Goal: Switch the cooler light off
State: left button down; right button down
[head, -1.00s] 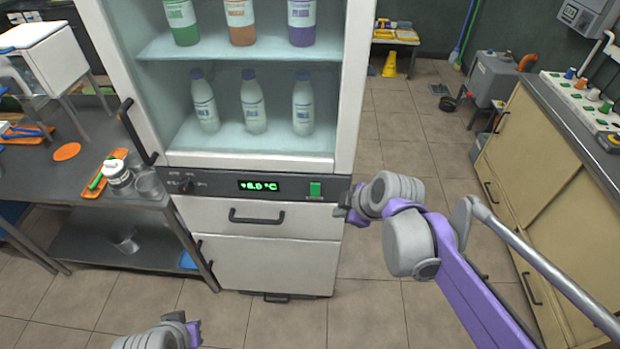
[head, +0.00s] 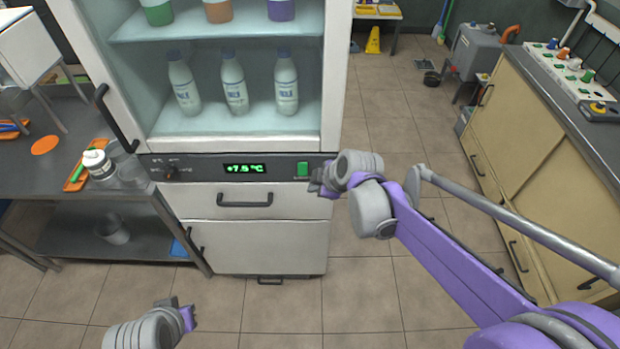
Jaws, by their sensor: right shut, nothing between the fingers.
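The cooler (head: 260,246) stands in front of me with bottles behind its upper opening. Its dark control strip (head: 212,170) carries a knob (head: 171,173), a green display (head: 245,169) reading about +7.5 °C, and a green switch (head: 303,169) at the right end. My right gripper (head: 316,180) is shut and empty, just right of and slightly below the green switch; I cannot tell whether it touches the panel. My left gripper (head: 184,314) is low at the bottom left, away from the cooler; its fingers are too unclear to judge.
A grey steel table (head: 50,195) with an orange tray (head: 88,168), a jar (head: 98,163) and a glass stands left of the cooler. A beige cabinet (head: 540,150) stands at the right. The tiled floor between is clear apart from my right arm.

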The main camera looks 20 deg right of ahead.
aim_at(303, 169)
jog(key=w+f, duration=0.3)
jog(key=w, duration=0.2)
jog(key=shift+w+d, duration=0.15)
jog(key=shift+d, duration=0.05)
jog(key=shift+w+t, duration=0.15)
jog(key=shift+t, duration=0.15)
dwell(0.3)
